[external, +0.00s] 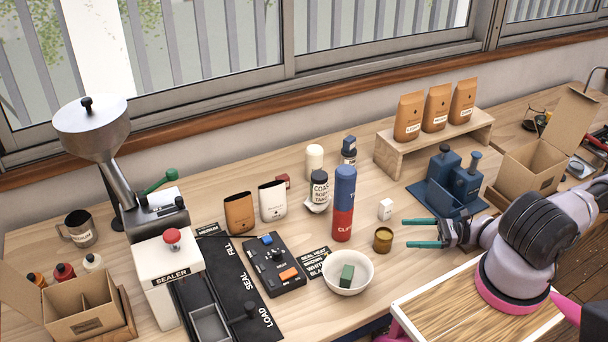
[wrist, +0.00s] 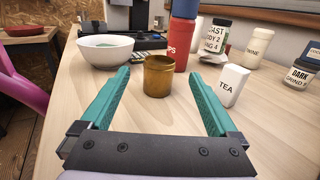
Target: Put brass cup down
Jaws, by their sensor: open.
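The brass cup (external: 383,240) stands upright on the wooden table, just right of the white bowl and in front of the red and blue cylinder. In the wrist view the brass cup (wrist: 158,76) stands beyond and between my fingertips, with a gap on either side. My gripper (external: 420,233) has two teal fingers and is open and empty. In the external view it points left at the cup, with its tips a little short of it. In the wrist view my gripper (wrist: 160,88) shows its fingers spread wide.
A white bowl (external: 348,275) with a green block (external: 346,276) inside is left of the cup. The red and blue cylinder (external: 343,203) stands behind it, and a white tea box (wrist: 232,85) is to its right. The table between my fingers is clear.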

